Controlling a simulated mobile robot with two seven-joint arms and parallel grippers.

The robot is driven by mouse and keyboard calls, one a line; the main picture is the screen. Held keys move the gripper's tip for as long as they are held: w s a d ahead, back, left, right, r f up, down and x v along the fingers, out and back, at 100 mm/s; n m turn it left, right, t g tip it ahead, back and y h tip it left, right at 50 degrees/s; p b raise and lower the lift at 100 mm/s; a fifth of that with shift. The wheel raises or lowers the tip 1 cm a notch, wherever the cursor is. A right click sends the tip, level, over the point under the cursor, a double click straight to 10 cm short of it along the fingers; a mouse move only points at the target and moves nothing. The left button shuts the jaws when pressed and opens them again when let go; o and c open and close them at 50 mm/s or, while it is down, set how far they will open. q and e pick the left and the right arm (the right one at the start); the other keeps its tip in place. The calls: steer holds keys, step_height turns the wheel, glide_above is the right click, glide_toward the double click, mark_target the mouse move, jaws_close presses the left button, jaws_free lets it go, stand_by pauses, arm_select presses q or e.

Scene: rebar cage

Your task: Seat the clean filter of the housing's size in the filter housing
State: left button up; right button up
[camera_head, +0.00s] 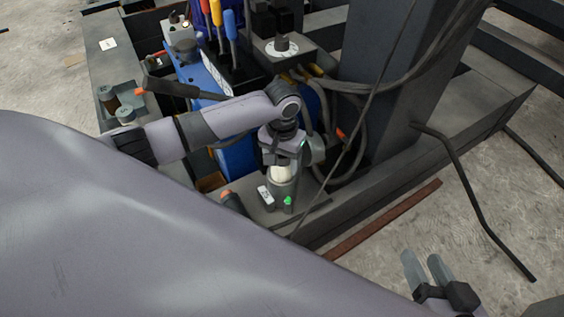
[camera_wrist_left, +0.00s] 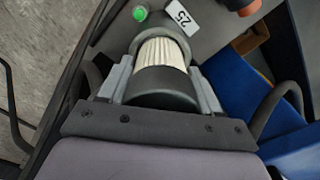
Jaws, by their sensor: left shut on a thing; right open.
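My left gripper (camera_head: 282,158) points down and is shut on a filter (camera_head: 281,174) with pale pleats. In the left wrist view the filter (camera_wrist_left: 161,54) has clean white pleats and a dark end cap between the fingers (camera_wrist_left: 163,90). Its far end appears to be inside the grey round filter housing (camera_head: 281,192); how deep it sits is hidden. A white label (camera_wrist_left: 179,17) reading 25 and a lit green lamp (camera_wrist_left: 140,14) are beside the housing. My right gripper (camera_head: 428,272) is open and empty at the lower right.
Two other filter-like cylinders (camera_head: 118,106) stand on the left bench, one brownish, one pale. An orange-tipped dark object (camera_head: 232,200) is left of the housing. Blue bins, upright coloured-handled tools (camera_head: 222,30), a thick column (camera_head: 395,90) and hanging cables crowd around. Concrete floor is at right.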

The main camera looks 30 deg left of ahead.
arm_select(q)
steer(key=shift+f, duration=0.5)
steer(key=o, duration=1.2)
